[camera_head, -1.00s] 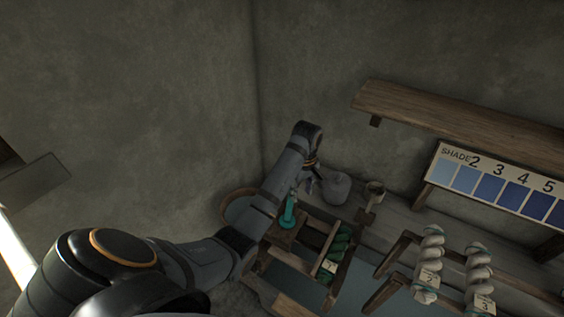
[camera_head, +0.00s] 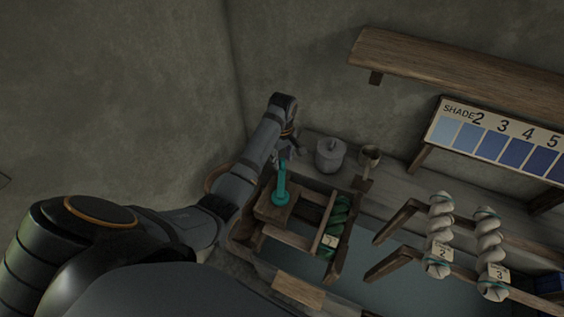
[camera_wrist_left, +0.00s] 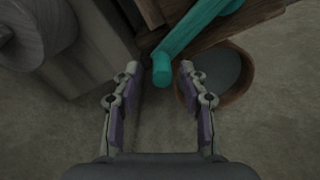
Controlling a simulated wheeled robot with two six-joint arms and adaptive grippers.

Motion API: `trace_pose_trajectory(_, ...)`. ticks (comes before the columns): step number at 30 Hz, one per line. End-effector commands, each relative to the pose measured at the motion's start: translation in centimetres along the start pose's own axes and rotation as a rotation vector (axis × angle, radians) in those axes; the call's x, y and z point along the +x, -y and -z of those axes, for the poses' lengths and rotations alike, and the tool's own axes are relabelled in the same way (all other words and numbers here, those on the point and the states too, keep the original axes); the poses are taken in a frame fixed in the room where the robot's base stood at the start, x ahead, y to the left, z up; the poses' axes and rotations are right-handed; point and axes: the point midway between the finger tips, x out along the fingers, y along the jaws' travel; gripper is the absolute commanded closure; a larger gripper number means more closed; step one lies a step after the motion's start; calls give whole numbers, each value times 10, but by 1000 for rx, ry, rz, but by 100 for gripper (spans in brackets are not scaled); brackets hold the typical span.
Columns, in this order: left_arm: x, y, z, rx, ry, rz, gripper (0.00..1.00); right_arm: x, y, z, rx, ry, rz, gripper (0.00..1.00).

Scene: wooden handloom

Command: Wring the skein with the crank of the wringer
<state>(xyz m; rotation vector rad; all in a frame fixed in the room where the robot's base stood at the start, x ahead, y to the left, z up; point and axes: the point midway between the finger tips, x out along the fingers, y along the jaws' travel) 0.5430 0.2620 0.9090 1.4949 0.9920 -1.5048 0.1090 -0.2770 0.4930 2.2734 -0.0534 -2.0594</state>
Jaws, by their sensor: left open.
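The teal crank (camera_head: 281,187) stands up from the wooden wringer frame (camera_head: 275,212) in the head view. A green twisted skein (camera_head: 336,215) with a small tag lies across the right side of that frame. My left gripper (camera_head: 291,147) is open, just beyond the crank in the head view. In the left wrist view, the end of the teal crank handle (camera_wrist_left: 162,72) shows between and slightly ahead of the tips of my open left gripper (camera_wrist_left: 160,68). I see no clear contact. My right gripper is not in view.
Pale skeins tagged 2 (camera_head: 439,235) and 3 (camera_head: 489,252) hang on a rack. A shade card (camera_head: 500,135) is behind. A round vessel (camera_wrist_left: 232,75) lies below the crank.

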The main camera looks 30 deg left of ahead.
Motion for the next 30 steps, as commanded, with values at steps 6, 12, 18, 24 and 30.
trace_pose_trajectory(6,14,0,0,0,0,1,57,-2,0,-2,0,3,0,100)
trace_pose_trajectory(12,14,0,0,0,0,1,57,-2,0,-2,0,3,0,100)
trace_pose_trajectory(18,14,0,0,0,0,1,84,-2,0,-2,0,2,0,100)
trace_pose_trajectory(24,14,0,0,0,0,0,100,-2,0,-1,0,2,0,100)
trace_pose_trajectory(30,14,0,0,1,0,0,100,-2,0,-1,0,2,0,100)
